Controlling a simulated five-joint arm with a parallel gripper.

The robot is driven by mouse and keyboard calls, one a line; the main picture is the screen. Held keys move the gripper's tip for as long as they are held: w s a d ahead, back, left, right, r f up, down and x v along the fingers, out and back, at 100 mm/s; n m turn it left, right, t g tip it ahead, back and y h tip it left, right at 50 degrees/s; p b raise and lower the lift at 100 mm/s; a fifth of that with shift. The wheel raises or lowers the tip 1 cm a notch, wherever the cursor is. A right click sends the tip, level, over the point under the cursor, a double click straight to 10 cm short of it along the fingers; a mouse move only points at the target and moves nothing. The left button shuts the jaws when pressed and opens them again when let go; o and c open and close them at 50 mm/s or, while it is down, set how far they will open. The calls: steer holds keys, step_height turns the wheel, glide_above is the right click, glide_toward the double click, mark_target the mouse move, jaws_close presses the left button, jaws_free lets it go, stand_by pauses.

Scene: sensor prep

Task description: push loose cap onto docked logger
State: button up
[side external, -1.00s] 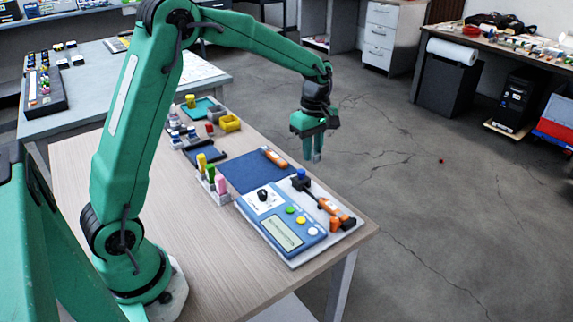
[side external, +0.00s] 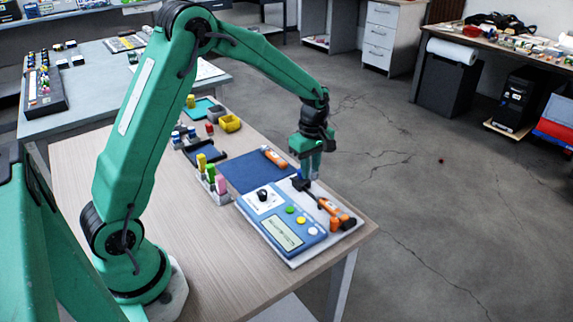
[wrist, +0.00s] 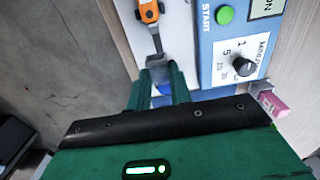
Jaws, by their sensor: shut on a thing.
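My gripper (side external: 308,174) is at the far right end of the device on the table, fingers pointing down. Its fingers are shut on a small blue cap (wrist: 160,91), which shows between them in the wrist view. The cap is at a small dark block (side external: 300,184), largely hidden by the fingers; I cannot tell how far the cap is seated. The wrist view shows a grey block (wrist: 156,61) just beyond the fingertips. An orange-bodied piece with a dark shaft (side external: 329,206) lies beside the device; it also shows in the wrist view (wrist: 148,12).
The blue device (side external: 281,231) with knob, buttons and screen is left of the fingers. A dark blue mat (side external: 250,174) carries another orange piece (side external: 273,157). A rack with yellow, green and pink sticks (side external: 213,185) stands left. The near table top is clear.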

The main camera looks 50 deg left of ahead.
mark_target(315, 199)
steer(key=shift+f, duration=2.85)
steer(key=shift+d+f, duration=0.1)
steer(key=shift+d, duration=1.15)
steer(key=shift+c, duration=0.2)
stand_by(1.6)
steer(key=o, duration=1.1)
steer(key=shift+r, duration=0.6)
stand_by(0.4)
